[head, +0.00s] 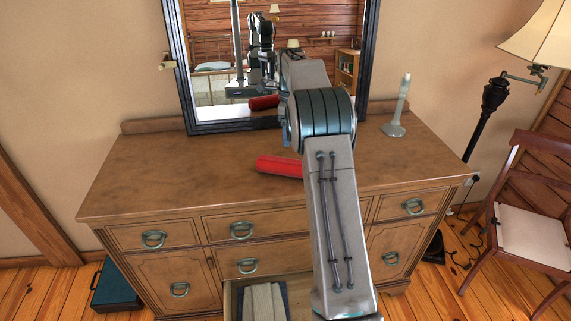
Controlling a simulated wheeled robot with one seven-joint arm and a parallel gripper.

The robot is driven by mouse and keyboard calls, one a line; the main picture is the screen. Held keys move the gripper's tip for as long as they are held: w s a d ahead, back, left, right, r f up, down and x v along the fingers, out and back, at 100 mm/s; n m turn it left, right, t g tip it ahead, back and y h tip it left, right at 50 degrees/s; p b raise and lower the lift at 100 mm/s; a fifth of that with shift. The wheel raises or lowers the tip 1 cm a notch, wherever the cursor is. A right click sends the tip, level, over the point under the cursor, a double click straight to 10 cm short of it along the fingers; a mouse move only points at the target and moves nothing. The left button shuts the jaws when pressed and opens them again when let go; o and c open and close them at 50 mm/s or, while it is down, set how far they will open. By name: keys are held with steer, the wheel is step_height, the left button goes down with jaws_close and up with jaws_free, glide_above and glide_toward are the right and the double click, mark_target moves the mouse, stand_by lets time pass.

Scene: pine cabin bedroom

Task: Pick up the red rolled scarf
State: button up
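The red rolled scarf (279,166) lies on the top of the wooden dresser (150,180), in front of the mirror. Its right end is hidden behind my arm, which reaches up and forward over the dresser. A red roll also shows as a reflection low in the mirror. My gripper is hidden behind my arm in the head view, so I cannot see its fingers or how close they are to the scarf.
The black-framed mirror (187,112) stands at the back of the dresser. A candle in a holder (396,120) stands right of my arm. A lower drawer (232,300) is open with folded cloth inside. A chair (530,232) and lamp (494,95) are at the right. The left dresser top is clear.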

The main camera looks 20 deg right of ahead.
mark_target(289, 160)
step_height(289, 160, down, 9)
steer(key=shift+w+d+r+p, duration=0.1)
steer(key=shift+w+p, duration=0.05)
steer(key=shift+p, duration=0.45)
steer(key=shift+f+p, duration=1.1)
steer(key=shift+f, duration=1.5)
steer(key=c, duration=1.2)
steer(key=shift+r, duration=0.1)
